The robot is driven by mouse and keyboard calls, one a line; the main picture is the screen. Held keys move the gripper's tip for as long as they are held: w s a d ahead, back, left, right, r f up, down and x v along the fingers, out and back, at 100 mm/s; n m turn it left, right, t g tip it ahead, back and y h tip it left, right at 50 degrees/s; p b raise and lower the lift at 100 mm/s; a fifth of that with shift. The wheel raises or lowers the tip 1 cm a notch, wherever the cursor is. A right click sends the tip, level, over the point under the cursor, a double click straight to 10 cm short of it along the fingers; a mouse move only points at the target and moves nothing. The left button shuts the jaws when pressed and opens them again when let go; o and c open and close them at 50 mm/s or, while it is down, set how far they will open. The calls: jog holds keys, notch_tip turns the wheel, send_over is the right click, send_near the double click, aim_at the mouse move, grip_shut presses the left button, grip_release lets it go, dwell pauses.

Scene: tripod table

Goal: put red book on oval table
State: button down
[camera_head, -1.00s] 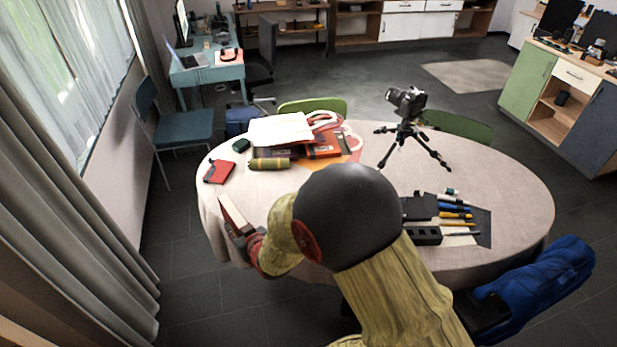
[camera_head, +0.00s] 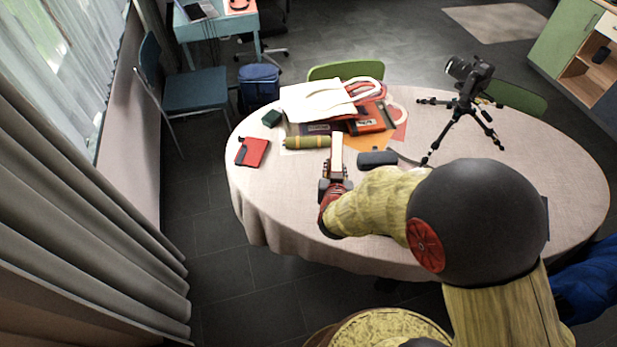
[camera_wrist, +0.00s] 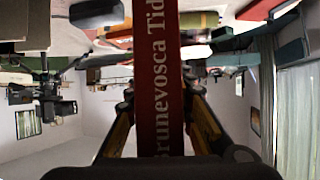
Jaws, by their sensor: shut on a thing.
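The red book shows its red spine with white lettering in the wrist view (camera_wrist: 158,80). In the head view its pale page edge (camera_head: 336,152) points up over the oval table. My gripper (camera_head: 335,182) is shut on the book, with a finger on each side of it in the wrist view. The book is held upright over the near left part of the oval table (camera_head: 285,205), which has a pale cloth. I cannot tell whether its lower edge touches the cloth, because my gripper hides it.
A small red notebook (camera_head: 252,152) lies at the table's left. A green-yellow roll (camera_head: 306,142), a white bag (camera_head: 318,100), an orange box (camera_head: 372,118) and a dark case (camera_head: 377,158) lie behind the held book. A camera on a tripod (camera_head: 467,95) stands right. The front left cloth is clear.

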jog(key=w+a+f+b, duration=0.4)
jog(key=w+a+f, duration=0.5)
jog(key=f, duration=0.3)
jog(key=shift+b+x, duration=0.3)
jog(key=shift+x, duration=0.65)
jog(key=c, duration=1.5)
grip_release()
jog(key=shift+c, duration=0.2)
